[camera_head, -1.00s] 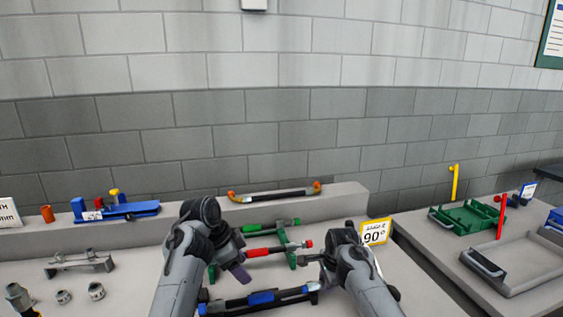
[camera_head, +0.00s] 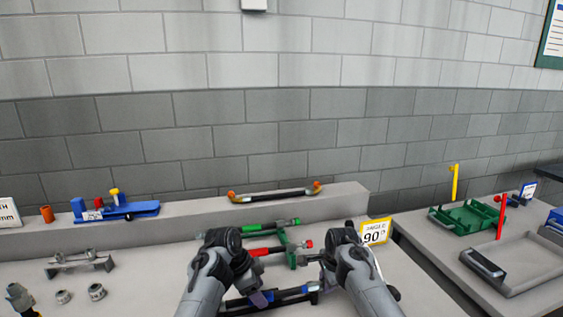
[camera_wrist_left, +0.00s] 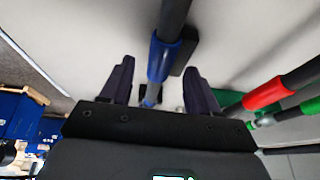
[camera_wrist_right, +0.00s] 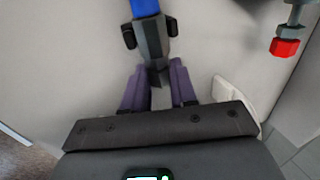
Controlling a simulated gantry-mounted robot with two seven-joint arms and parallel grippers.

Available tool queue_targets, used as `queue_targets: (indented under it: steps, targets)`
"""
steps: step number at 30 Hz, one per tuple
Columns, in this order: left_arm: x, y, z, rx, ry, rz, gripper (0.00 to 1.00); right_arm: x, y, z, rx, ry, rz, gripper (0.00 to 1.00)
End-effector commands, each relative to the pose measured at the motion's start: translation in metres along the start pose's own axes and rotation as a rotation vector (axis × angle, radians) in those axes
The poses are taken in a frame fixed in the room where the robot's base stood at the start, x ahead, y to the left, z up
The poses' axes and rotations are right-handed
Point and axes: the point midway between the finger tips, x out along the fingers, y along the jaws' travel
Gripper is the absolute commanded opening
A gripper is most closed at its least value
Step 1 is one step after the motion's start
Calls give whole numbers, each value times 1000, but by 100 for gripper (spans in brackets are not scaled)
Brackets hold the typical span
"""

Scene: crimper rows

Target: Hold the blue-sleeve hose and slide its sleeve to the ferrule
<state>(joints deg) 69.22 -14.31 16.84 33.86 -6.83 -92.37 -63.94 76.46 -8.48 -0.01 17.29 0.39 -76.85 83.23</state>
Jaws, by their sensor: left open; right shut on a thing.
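The blue-sleeve hose lies low in the head view, with its blue sleeve (camera_head: 291,293) partly hidden behind my left gripper (camera_head: 262,298). In the left wrist view the blue sleeve (camera_wrist_left: 162,62) on the dark hose (camera_wrist_left: 174,15) lies between the spread fingers of my left gripper (camera_wrist_left: 158,80), which is open. In the right wrist view my right gripper (camera_wrist_right: 158,85) is shut on the hose's grey end (camera_wrist_right: 152,42). Some blue (camera_wrist_right: 145,7) shows just beyond that end, at the top edge. A dark holder prong stands on each side of the end.
A red-sleeve hose (camera_head: 262,251) and a green-sleeve hose (camera_head: 265,226) lie behind on green holders. A yellow-framed sign reading 90 (camera_head: 374,232) stands right of my right gripper. An orange-ended hose (camera_head: 275,195) lies on the back ledge (camera_head: 345,203).

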Motion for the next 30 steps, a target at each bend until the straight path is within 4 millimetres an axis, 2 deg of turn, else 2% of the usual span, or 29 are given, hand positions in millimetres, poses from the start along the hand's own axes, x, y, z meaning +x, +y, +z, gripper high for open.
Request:
queue_targets:
  steps: [7,20,30]
  targets:
    - [16,0,0,-1,0,0,61,1,1,0,1,0,2,0]
    - [20,0,0,-1,0,-1,61,1,1,0,1,0,2,0]
    - [20,0,0,-1,0,-1,10,1,1,0,1,0,2,0]
